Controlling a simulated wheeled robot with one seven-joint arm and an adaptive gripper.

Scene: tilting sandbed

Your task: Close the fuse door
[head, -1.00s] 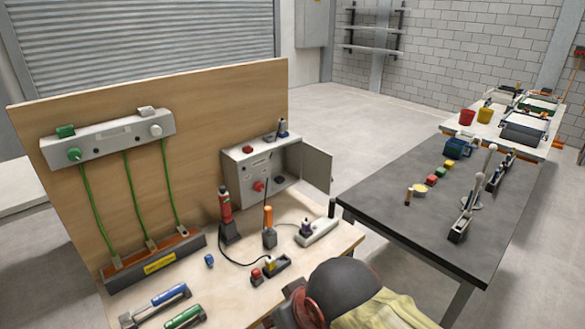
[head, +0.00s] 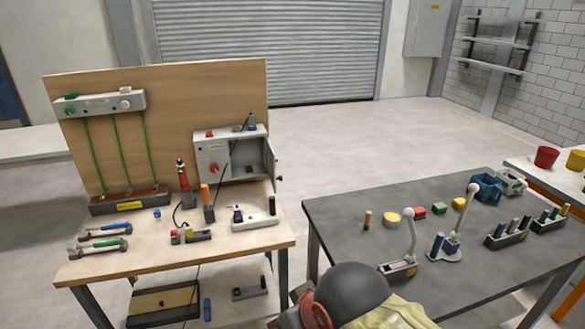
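The grey fuse box (head: 203,152) stands at the back right of the wooden bench, against the upright board. Its door (head: 271,163) stands open on the right side, swung out toward me and seen nearly edge-on. The box's dark interior shows between its front panel and the door. My gripper's fingers are not visible.
A red-and-black tool (head: 183,180), an orange-handled tool (head: 207,200) and a grey block with pegs (head: 254,220) stand in front of the box. A dark table (head: 340,215) with levers and coloured blocks stands to the right. Floor shows between the two tables.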

